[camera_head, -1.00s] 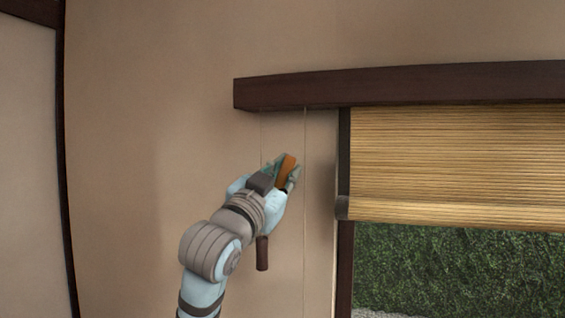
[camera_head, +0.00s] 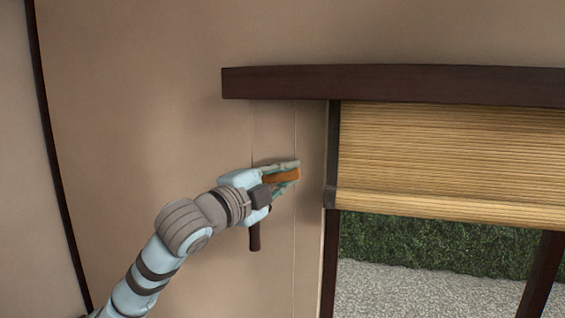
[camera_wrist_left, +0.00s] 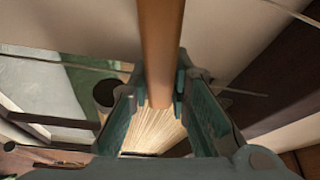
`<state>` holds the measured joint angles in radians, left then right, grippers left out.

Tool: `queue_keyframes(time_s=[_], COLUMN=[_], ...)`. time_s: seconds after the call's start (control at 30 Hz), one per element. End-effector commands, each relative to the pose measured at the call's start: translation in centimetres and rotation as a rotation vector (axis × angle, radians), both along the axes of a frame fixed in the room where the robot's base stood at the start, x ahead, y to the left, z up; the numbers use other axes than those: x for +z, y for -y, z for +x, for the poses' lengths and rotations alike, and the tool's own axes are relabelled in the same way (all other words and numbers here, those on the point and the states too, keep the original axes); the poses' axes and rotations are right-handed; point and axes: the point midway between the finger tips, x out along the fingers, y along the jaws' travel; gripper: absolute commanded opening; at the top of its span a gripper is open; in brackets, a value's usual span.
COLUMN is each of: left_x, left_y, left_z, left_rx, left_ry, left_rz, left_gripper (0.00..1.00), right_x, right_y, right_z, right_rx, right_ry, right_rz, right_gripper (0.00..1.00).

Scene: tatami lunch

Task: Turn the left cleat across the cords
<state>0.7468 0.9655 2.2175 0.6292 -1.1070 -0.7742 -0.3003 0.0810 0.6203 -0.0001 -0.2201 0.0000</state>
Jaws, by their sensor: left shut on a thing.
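The left cleat is an orange-brown wooden bar (camera_head: 282,177) on the wall left of the window. In the head view it lies nearly level, its right end tipped slightly up. My left gripper (camera_head: 284,174) is shut on it. In the left wrist view the cleat (camera_wrist_left: 160,45) runs between the two fingers (camera_wrist_left: 163,98) of the gripper. Thin cords (camera_head: 295,130) hang from the dark beam behind and beside the gripper. A dark brown pull (camera_head: 254,237) hangs below the gripper. The cleat's mount is hidden by the gripper. My right gripper is not in view.
A dark wooden beam (camera_head: 390,82) runs above. A partly raised bamboo blind (camera_head: 440,150) hangs to the right, over a window with a hedge (camera_head: 420,243) and gravel outside. The plain wall (camera_head: 130,130) to the left is clear.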

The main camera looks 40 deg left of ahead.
Motion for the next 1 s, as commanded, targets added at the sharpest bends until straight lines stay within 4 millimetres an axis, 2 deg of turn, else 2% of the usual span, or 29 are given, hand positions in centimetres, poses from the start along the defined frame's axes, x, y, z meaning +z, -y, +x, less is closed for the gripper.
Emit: queue_keyframes(time_s=[0.4, 1.0], left_x=[-0.71, -0.98], left_y=[0.12, 0.11], left_z=[0.01, 0.04], left_rx=[-0.001, -0.001], left_ry=[-0.073, -0.090], left_rz=[0.213, 0.252], left_gripper=[0.00, 0.00], right_x=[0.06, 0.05], right_y=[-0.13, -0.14], right_z=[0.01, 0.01], right_rx=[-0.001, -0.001], right_ry=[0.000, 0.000], right_rz=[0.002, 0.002], right_gripper=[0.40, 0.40])
